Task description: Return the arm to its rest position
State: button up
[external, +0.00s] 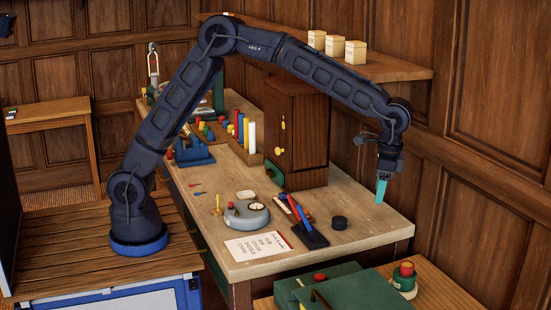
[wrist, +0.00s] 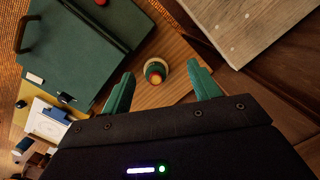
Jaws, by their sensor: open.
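My arm (external: 180,105) rises from its blue-ringed base, arches over the wooden desk (external: 370,235) and reaches to the right. My gripper (external: 381,190) hangs pointing down above the desk's right end. In the wrist view, its two green fingers (wrist: 160,88) are spread apart with nothing held between them. Beyond the fingers, well below, a small green jar (wrist: 155,71) with a red and cream top stands on a lower wooden surface. The same jar (external: 404,277) shows in the external view.
A dark wooden cabinet (external: 297,135) stands on the desk behind the forearm. A wall shelf (external: 390,66) carries white boxes. A green case (external: 325,285) is lower in front.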

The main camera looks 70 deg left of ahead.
jog(key=s+a+r+n+t, duration=0.1)
jog(key=s+a+r, duration=0.4)
jog(key=a, duration=0.4)
jog(key=s+a+r+n+t, duration=0.1)
jog(key=s+a+r, duration=0.4)
jog(key=a, duration=0.4)
jog(key=s+a+r+n, duration=0.1)
jog(key=s+a+r, duration=0.35)
jog(key=a, duration=0.45)
jog(key=s+a+f+n+t, duration=0.1)
jog(key=s+a+f+n, duration=0.1)
jog(key=s+a, duration=0.6)
jog(key=s+a+f+n+t+h, duration=0.1)
jog(key=s+a+f+t, duration=0.1)
jog(key=s+a, duration=0.6)
jog(key=s, duration=0.6)
jog(key=shift+s+n, duration=0.25)
jog(key=shift+n, duration=0.15)
